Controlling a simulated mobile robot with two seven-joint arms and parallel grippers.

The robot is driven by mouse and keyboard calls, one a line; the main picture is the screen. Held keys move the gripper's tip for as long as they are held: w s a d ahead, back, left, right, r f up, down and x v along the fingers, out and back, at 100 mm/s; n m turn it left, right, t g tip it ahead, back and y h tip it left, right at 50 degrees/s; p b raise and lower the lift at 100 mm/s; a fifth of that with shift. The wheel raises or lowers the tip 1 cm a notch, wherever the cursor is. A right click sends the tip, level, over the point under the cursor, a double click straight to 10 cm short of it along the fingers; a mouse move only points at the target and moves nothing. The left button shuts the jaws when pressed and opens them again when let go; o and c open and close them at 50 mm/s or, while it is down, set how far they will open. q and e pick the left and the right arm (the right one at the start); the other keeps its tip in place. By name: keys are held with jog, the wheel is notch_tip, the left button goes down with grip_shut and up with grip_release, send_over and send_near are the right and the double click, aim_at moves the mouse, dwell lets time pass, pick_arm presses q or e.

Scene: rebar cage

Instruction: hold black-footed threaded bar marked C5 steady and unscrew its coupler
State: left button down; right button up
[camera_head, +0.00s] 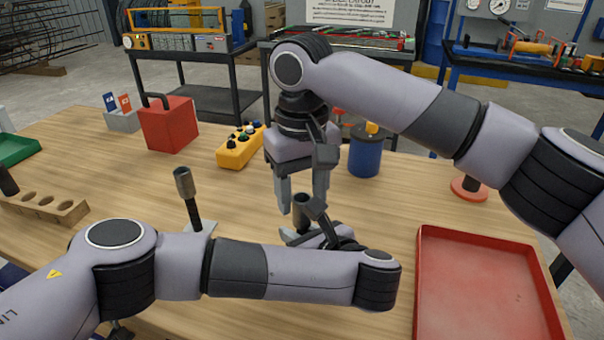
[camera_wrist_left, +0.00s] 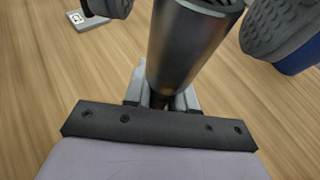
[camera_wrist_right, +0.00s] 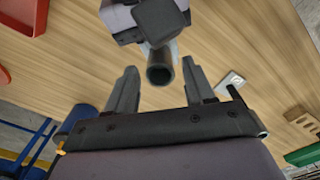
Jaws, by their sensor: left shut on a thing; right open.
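A dark grey cylindrical coupler (camera_head: 301,207) stands upright near the middle of the table, on top of a threaded bar mostly hidden by my left gripper. The C5 marking cannot be read. My left gripper (camera_head: 318,236) is shut on that bar, just below the coupler; the left wrist view shows the coupler (camera_wrist_left: 192,45) rising above its jaws (camera_wrist_left: 160,98). My right gripper (camera_head: 303,200) points down, open, with a finger on each side of the coupler's top. In the right wrist view the coupler's hollow end (camera_wrist_right: 160,74) sits between the spread fingers (camera_wrist_right: 158,85), with gaps visible.
A second upright bar with a coupler (camera_head: 185,184) stands to the left on a grey plate. A red tray (camera_head: 480,325) is at right, a blue container (camera_head: 365,157) behind. A yellow button box (camera_head: 238,150), red box (camera_head: 168,128) and wooden hole block (camera_head: 70,213) are on the table.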

jog(key=shift+f, duration=1.85)
grip_shut()
jog(key=n, duration=0.6)
jog(key=shift+n, duration=0.4)
jog(key=shift+o, duration=0.4)
grip_release()
jog(key=shift+r, duration=0.15)
